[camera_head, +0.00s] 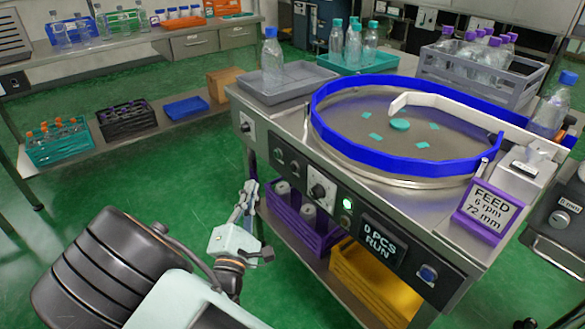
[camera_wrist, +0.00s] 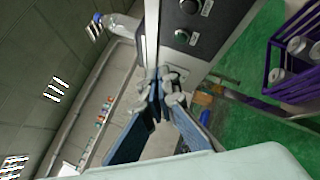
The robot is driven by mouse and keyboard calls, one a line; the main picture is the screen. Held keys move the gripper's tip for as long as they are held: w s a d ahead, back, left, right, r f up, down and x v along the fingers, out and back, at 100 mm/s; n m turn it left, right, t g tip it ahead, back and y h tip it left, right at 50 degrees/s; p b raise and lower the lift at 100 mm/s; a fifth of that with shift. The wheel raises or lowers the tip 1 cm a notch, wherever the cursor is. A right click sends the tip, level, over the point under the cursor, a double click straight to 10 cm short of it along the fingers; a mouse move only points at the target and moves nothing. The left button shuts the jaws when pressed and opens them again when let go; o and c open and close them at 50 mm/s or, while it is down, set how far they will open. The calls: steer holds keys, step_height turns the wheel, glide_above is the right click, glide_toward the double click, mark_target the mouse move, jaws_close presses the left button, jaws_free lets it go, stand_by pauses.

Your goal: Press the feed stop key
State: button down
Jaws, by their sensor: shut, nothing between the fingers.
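The machine's front control panel (camera_head: 330,205) carries two dark round buttons, a black rotary knob (camera_head: 318,190), a lit green button (camera_head: 347,204), a display reading "0 PCS RUN" (camera_head: 379,240) and a blue key (camera_head: 428,273) at its right end. A purple sign (camera_head: 490,205) reads "FEED 6 rpm 72 mm". The key labels are too small to read, so I cannot tell which is feed stop. My gripper (camera_head: 250,190) is shut and empty, left of the panel and apart from it. In the wrist view its fingertips (camera_wrist: 161,80) meet near the panel's edge (camera_wrist: 205,55).
A blue-rimmed round table (camera_head: 330,140) with teal caps tops the machine. Purple (camera_head: 315,240) and yellow (camera_head: 370,285) crates sit beneath. A grey tray (camera_head: 285,85) with a bottle stands at the back left. Green floor is free left of the machine.

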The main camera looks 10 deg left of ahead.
steer(key=w+d, duration=0.5)
steer(key=w, duration=0.1)
steer(key=shift+w+d, duration=0.5)
stand_by(1.3)
steer(key=shift+w+d, duration=0.15)
steer(key=shift+w, duration=0.05)
steer(key=shift+w+d, duration=0.3)
steer(key=shift+w, duration=0.05)
stand_by(1.0)
steer(key=shift+s, duration=0.1)
steer(key=shift+s+a, duration=0.55)
steer(key=shift+s, duration=0.05)
steer(key=shift+s+a+p, duration=0.45)
steer(key=shift+s+a, duration=1.15)
steer(key=shift+s, duration=0.25)
